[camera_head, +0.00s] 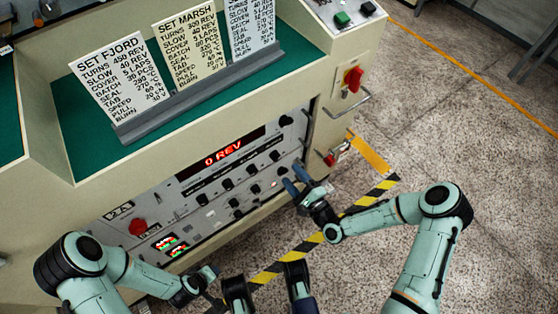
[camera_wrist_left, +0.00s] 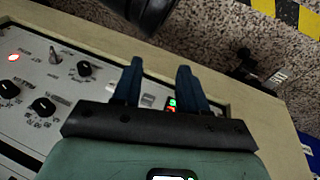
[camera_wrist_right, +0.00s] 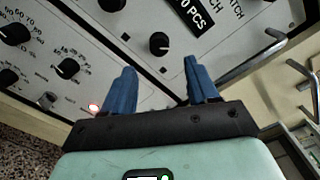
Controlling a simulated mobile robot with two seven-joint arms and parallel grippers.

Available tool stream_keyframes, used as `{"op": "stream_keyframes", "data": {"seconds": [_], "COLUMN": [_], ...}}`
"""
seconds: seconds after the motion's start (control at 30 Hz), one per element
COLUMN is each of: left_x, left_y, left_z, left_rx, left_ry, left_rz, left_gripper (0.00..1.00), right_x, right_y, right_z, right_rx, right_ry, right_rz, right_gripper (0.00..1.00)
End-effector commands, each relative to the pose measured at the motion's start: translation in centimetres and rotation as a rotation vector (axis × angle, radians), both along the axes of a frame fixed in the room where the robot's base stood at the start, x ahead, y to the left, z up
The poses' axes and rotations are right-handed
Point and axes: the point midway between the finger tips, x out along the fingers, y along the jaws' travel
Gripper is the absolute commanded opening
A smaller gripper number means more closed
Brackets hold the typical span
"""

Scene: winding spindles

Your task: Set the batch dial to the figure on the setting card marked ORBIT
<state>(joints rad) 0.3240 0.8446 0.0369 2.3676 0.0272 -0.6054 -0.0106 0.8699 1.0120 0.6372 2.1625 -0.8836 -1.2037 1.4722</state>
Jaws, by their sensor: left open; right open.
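The third setting card (camera_head: 252,28) stands at the right of the row, its title cut off by the picture's top edge, so I cannot read ORBIT. My right gripper (camera_head: 295,180) is open and empty at the right end of the control panel. In the right wrist view its open fingers (camera_wrist_right: 160,70) point toward a black knob (camera_wrist_right: 159,44), apart from it. A black plate reading 0 PCS (camera_wrist_right: 190,14) sits beside partly cut lettering ending in ATCH. My left gripper (camera_head: 211,273) is open and empty by the panel's lower left; its fingers (camera_wrist_left: 158,72) show in the left wrist view.
Cards titled SET FJORD (camera_head: 118,82) and SET MARSH (camera_head: 190,48) stand in a grey holder (camera_head: 200,92). The red display (camera_head: 222,153) reads 0 REV. A metal handle (camera_wrist_right: 250,62) sticks out right of my right fingers. A red switch (camera_head: 353,79) is on the cabinet side.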

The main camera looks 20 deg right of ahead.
Motion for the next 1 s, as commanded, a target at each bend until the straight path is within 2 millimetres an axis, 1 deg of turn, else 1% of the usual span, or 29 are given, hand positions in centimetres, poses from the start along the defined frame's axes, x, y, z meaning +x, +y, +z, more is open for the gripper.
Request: {"op": "stream_keyframes", "data": {"seconds": [0.03, 0.1, 0.2, 0.33, 0.5, 0.8, 0.87, 0.9, 0.97, 1.0], "left_x": [-0.4, -0.8, -1.6, -2.4, -3.0, -3.1, -3.1, -3.1, -3.1, -3.1], "left_y": [0.1, 0.2, 0.3, 0.4, 0.5, 0.5, 0.5, 0.5, 0.5, 0.5], "left_z": [-0.7, -1.2, -2.0, -2.7, -3.1, -3.1, -3.1, -3.1, -3.1, -3.1], "left_rx": [0.0, 0.0, -0.002, -0.003, -0.004, -0.005, -0.005, -0.005, -0.005, -0.005], "left_ry": [0.013, 0.028, 0.058, 0.084, 0.103, 0.106, 0.106, 0.106, 0.106, 0.106], "left_rz": [0.001, 0.003, 0.003, 0.005, 0.006, 0.006, 0.006, 0.006, 0.006, 0.006], "left_gripper": [0.43, 0.43, 0.43, 0.43, 0.43, 0.43, 0.43, 0.43, 0.43, 0.43], "right_x": [1.2, 2.6, 4.3, 6.0, 7.1, 7.2, 7.2, 7.2, 7.2, 7.2], "right_y": [0.5, 1.0, 1.6, 2.2, 2.6, 2.6, 2.6, 2.6, 2.6, 2.6], "right_z": [-0.2, -0.1, -0.2, -0.2, -0.1, 0.0, 0.0, 0.0, 0.0, 0.0], "right_rx": [-0.001, 0.0, -0.002, -0.002, -0.001, -0.001, -0.002, -0.002, -0.002, -0.001], "right_ry": [-0.003, -0.003, -0.002, 0.0, 0.0, 0.002, 0.002, 0.002, 0.002, 0.001], "right_rz": [0.002, 0.001, 0.002, 0.001, 0.001, 0.0, 0.0, 0.0, 0.0, 0.0], "right_gripper": [0.59, 0.59, 0.59, 0.59, 0.59, 0.59, 0.39, 0.26, 0.07, 0.03]}}
